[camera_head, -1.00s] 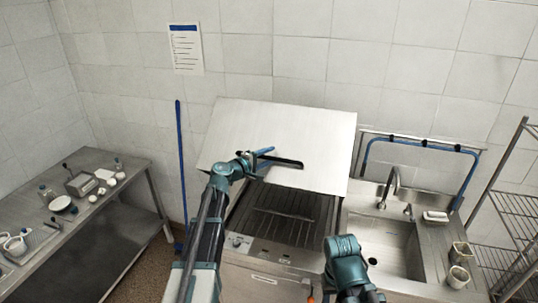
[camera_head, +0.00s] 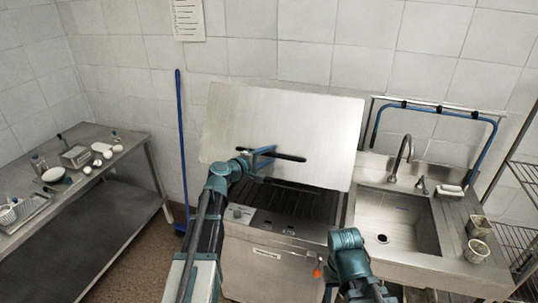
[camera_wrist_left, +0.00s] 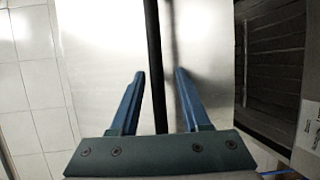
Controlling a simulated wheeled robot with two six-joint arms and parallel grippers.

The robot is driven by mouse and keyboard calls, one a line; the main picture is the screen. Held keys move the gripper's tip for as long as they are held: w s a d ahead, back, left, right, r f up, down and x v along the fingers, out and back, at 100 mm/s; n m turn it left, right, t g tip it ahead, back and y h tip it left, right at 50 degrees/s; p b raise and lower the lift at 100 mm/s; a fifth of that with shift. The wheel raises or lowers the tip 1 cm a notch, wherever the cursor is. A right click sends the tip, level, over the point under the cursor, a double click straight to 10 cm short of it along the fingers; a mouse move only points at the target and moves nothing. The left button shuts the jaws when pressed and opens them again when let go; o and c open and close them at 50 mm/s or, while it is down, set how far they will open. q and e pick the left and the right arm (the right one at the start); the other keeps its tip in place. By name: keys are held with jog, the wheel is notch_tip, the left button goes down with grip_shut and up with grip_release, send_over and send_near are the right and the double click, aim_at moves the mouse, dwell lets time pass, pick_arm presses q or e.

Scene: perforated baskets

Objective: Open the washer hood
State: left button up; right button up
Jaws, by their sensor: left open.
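The washer hood (camera_head: 285,125) is a pale metal panel, raised and tilted above the dark rack opening (camera_head: 300,204) of the washer. A black bar handle (camera_head: 290,156) runs across the hood's lower part. My left gripper (camera_head: 262,157) is at the left part of this handle. In the left wrist view its blue fingers (camera_wrist_left: 160,75) are open, one on each side of the black bar (camera_wrist_left: 155,50), with gaps visible. Part of my right arm shows at the lower middle, but its gripper is out of view.
A steel sink (camera_head: 395,222) with a faucet (camera_head: 403,160) and cups adjoins the washer on the right, and a wire shelf (camera_head: 520,200) stands at far right. A steel table (camera_head: 100,205) with dishes is at left. A blue pole (camera_head: 182,150) leans against the wall.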

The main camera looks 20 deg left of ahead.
pick_arm(q)
notch_tip(320, 180, down, 11)
jog(key=b, duration=0.9)
jog(key=shift+b, duration=0.3)
jog(key=shift+w+r, duration=0.1)
jog(key=shift+c, duration=0.3)
